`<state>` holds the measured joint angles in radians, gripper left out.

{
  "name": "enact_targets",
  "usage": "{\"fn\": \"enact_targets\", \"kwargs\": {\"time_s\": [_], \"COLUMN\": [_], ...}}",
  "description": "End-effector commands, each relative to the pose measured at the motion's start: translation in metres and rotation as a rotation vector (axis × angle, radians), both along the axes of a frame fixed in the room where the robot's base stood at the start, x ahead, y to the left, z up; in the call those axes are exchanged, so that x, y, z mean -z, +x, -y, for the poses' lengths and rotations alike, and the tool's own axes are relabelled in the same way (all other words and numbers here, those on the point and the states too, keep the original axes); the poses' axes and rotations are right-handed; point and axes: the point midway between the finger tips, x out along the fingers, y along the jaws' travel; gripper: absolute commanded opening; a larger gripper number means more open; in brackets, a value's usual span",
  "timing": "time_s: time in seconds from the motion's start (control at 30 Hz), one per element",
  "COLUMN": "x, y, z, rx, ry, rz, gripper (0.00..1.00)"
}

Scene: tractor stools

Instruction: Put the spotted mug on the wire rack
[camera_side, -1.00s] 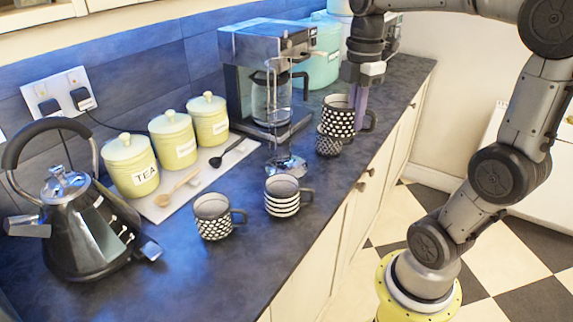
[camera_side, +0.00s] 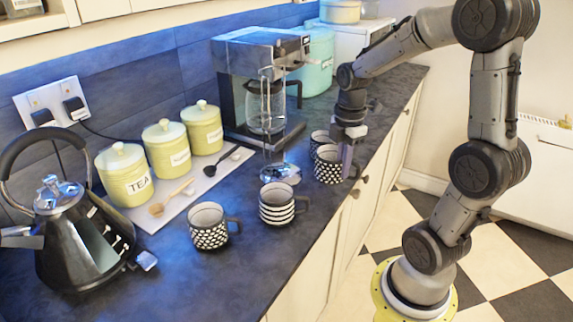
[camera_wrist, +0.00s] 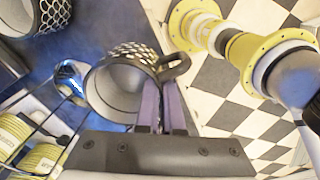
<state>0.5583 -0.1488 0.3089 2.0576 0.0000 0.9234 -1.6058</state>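The spotted mug (camera_side: 328,166), black with white dots, is at my gripper (camera_side: 347,166) near the counter's front edge. In the wrist view the spotted mug (camera_wrist: 124,52) shows its open mouth, with its handle beside my fingers (camera_wrist: 162,88). The purple fingers are close together at the mug's rim by the handle, and appear shut on its wall. I cannot tell whether its base touches the counter. The wire rack (camera_side: 266,110) stands left of it, before the coffee machine, with upright wires and a shiny round base (camera_side: 281,173).
Another patterned mug (camera_side: 319,138) stands just behind the spotted one. A striped mug (camera_side: 277,203) and a further patterned mug (camera_side: 209,234) stand nearer the camera. A kettle (camera_side: 82,240), yellow canisters (camera_side: 164,151) and a coffee machine (camera_side: 232,95) line the left and back.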

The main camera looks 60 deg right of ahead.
Motion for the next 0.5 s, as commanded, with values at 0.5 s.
{"fn": "enact_targets", "kwargs": {"time_s": [0.5], "x": [-0.001], "y": [0.126], "z": [0.0], "rx": [-0.002], "ry": [-0.001], "rz": [0.002], "gripper": [0.0]}}
